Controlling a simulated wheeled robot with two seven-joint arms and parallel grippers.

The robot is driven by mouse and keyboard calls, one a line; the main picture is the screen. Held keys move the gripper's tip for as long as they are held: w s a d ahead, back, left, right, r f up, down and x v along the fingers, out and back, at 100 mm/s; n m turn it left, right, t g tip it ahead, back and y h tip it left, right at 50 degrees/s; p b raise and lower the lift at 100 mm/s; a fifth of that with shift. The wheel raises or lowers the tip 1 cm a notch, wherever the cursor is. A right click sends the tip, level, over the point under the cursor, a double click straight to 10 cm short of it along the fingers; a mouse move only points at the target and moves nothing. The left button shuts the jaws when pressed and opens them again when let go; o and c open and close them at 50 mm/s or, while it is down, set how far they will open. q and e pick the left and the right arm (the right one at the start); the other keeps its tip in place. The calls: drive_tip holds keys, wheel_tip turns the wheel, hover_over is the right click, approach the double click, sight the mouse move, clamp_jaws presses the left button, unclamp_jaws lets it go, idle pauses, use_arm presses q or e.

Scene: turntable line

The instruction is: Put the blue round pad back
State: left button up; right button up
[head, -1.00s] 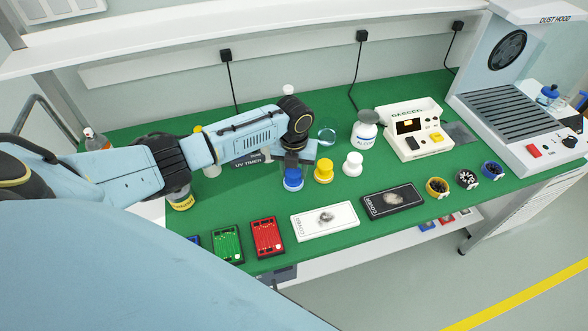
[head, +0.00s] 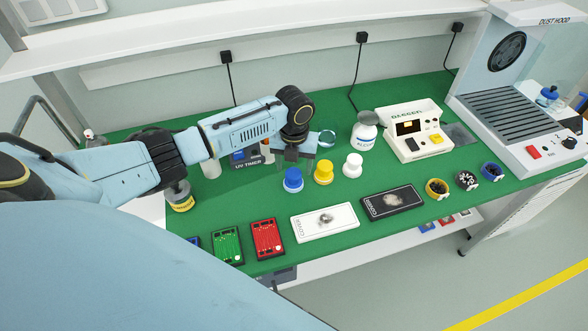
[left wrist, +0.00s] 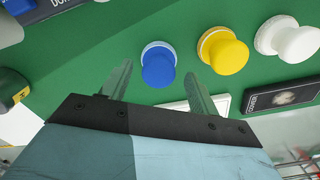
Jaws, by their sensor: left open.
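The blue round pad (head: 292,179) stands on the green bench top at the left end of a row with a yellow pad (head: 323,171) and a white pad (head: 352,165). My left gripper (head: 292,158) is open and empty, above and just behind the blue pad in the head view. In the left wrist view, the blue pad (left wrist: 158,65) shows beyond the open fingertips (left wrist: 158,75), apart from them, with the yellow pad (left wrist: 222,50) to its right. My right gripper is out of view.
A white card (head: 325,221) and a black card (head: 393,201) lie in front of the pads. Red (head: 267,237) and green (head: 227,244) boards lie to their left. An alcohol bottle (head: 364,131) stands behind right. Green surface is bare between pads and cards.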

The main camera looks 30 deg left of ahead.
sight(294, 171)
use_arm(q)
wheel_tip(294, 171, up, 9)
idle(0.3)
idle(0.5)
